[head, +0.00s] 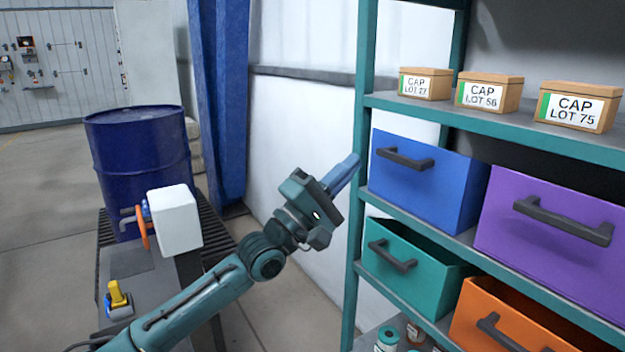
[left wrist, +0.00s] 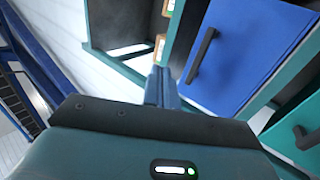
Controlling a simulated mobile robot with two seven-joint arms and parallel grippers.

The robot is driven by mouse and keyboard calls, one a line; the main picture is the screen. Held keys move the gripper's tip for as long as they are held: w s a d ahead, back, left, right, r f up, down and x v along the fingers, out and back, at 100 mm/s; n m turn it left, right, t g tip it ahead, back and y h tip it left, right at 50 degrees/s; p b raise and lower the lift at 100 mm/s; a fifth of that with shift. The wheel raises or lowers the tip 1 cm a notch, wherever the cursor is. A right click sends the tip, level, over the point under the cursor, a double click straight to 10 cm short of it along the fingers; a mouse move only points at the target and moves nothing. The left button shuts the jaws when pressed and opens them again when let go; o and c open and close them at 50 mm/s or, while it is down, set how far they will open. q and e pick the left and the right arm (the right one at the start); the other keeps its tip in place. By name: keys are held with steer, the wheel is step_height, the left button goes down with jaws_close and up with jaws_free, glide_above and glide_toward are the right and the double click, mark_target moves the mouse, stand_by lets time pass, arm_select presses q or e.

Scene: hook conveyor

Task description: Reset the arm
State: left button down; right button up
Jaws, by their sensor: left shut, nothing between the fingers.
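My left arm comes in from the lower left in the head view. Its left gripper (head: 347,168) is raised in front of the shelf's left post, pointing up and to the right. Its blue fingers are together and hold nothing. In the left wrist view the shut fingers (left wrist: 161,85) point toward the shelf, left of the blue bin (left wrist: 245,55). Whether they touch the post cannot be told. My right gripper is not in view.
The teal shelf (head: 362,200) holds a blue bin (head: 425,190), a purple bin (head: 555,235), a green bin (head: 410,275) and an orange bin (head: 510,325). Cap boxes (head: 490,95) stand above. A blue drum (head: 140,165) and a white block (head: 174,222) stand left.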

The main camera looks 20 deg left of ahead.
arm_select(q)
steer(key=s+a, duration=0.3)
steer(key=s, duration=0.1)
steer(key=s+d+f+m+g+y, duration=0.1)
steer(key=s+d+f+m+y, duration=0.15)
steer(key=f, duration=0.85)
steer(key=s+d+f+m+g+y, duration=0.1)
steer(key=s+f+m+g+y, duration=0.2)
steer(key=f, duration=0.9)
steer(key=s+f+m+g+y+p, duration=0.1)
steer(key=s+f+m+g+y, duration=0.4)
steer(key=s+f, duration=1.2)
step_height(320, 180, down, 3)
steer(key=a+m+y, duration=0.1)
steer(key=m, duration=0.2)
steer(key=shift+s+f+p, duration=0.15)
steer(key=shift+s+p, duration=0.15)
steer(key=shift+p, duration=0.1)
